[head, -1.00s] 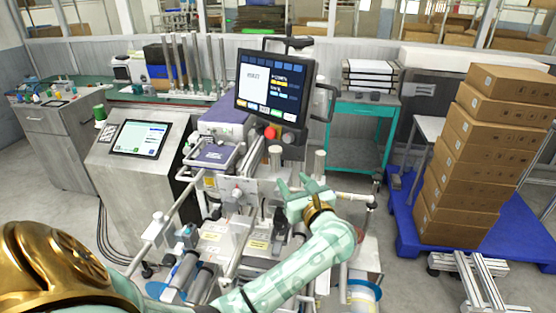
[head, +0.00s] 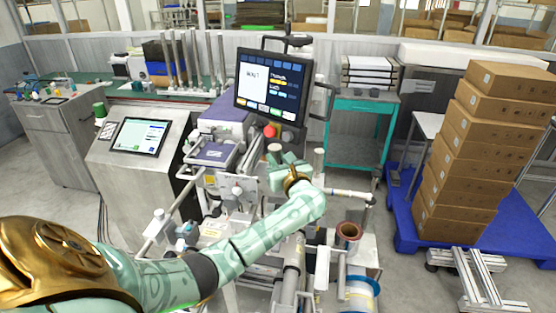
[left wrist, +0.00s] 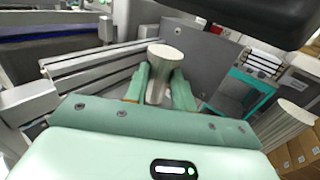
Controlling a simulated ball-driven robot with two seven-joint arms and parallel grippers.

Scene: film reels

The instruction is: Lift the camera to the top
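My left gripper (head: 280,160) reaches into the machine below the black monitor. In the left wrist view its two green fingers (left wrist: 160,88) stand apart, on either side of a pale round-topped post (left wrist: 165,54). I cannot tell whether they touch it. The same post shows in the head view (head: 274,149), just beyond the fingers. A second pale post (left wrist: 288,122) stands to the right in the left wrist view, and also in the head view (head: 319,160). I cannot clearly make out a camera; my forearm hides part of the machine. My right gripper is not in view.
The monitor (head: 271,84) hangs close above the gripper, with a red button (head: 270,131) below it. A grey console (head: 140,136) stands left. A teal cart (head: 361,105) is behind, and stacked cartons (head: 465,160) stand on a blue pallet (head: 510,225) at right.

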